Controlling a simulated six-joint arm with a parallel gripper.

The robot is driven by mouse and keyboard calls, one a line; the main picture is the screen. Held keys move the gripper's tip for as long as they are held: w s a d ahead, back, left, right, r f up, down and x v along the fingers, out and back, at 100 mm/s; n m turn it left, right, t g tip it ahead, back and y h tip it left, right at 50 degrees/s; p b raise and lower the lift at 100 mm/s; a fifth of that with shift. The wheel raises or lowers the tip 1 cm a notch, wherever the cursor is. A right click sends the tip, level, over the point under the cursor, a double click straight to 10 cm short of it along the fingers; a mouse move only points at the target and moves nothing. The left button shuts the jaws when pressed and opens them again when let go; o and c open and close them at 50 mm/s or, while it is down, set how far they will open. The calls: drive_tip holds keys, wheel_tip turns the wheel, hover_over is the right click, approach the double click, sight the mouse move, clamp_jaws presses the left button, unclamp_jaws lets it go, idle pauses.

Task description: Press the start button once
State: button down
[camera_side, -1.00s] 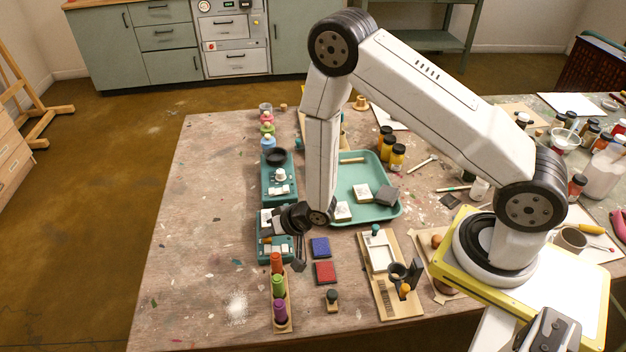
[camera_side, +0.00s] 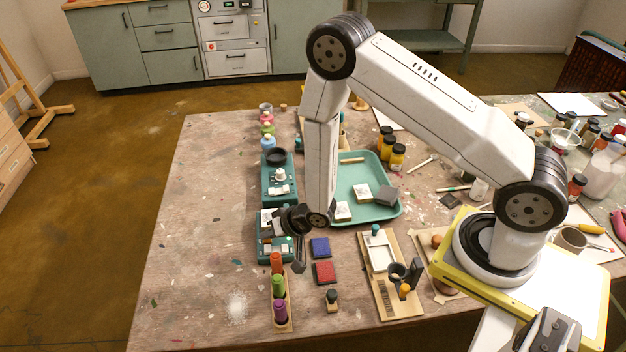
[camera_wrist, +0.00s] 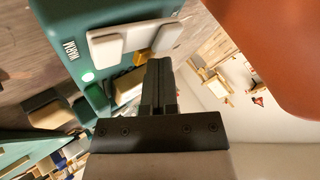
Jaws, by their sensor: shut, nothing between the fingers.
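I cannot tell for sure which part is the start button. My gripper (camera_wrist: 158,75) is shut and empty, its fingertips close to the orange-yellow part and a white key. Contact cannot be told. In the side view my gripper (camera_side: 299,267) points down at the right edge of the front teal device (camera_side: 262,256), which my wrist partly hides.
An orange-red bottle (camera_side: 276,262) stands just in front of my gripper and fills the top right (camera_wrist: 285,50) of the wrist view. Blue (camera_side: 320,247) and red (camera_side: 324,272) pads lie to the right. Another teal device (camera_side: 268,190) stands behind. The table's left side is clear.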

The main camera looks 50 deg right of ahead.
drive_tip(key=shift+r, duration=0.9)
drive_tip(key=shift+r, duration=2.45)
drive_tip(key=shift+r, duration=0.15)
drive_tip(key=shift+s+d+r, duration=0.1)
drive_tip(key=shift+d+r, duration=0.05)
drive_tip(key=shift+d, duration=0.05)
drive_tip(key=s+d+r+n+g+h, duration=0.1)
drive_tip(key=s+d+r+n+g, duration=0.1)
drive_tip(key=s+r, duration=0.5)
drive_tip(key=s+d+r+n+g+h, duration=0.2)
drive_tip(key=s+d+r+g, duration=0.2)
drive_tip(key=s+d+r, duration=0.2)
drive_tip(key=shift+s+r+n, duration=0.4)
drive_tip(key=shift+s, duration=0.55)
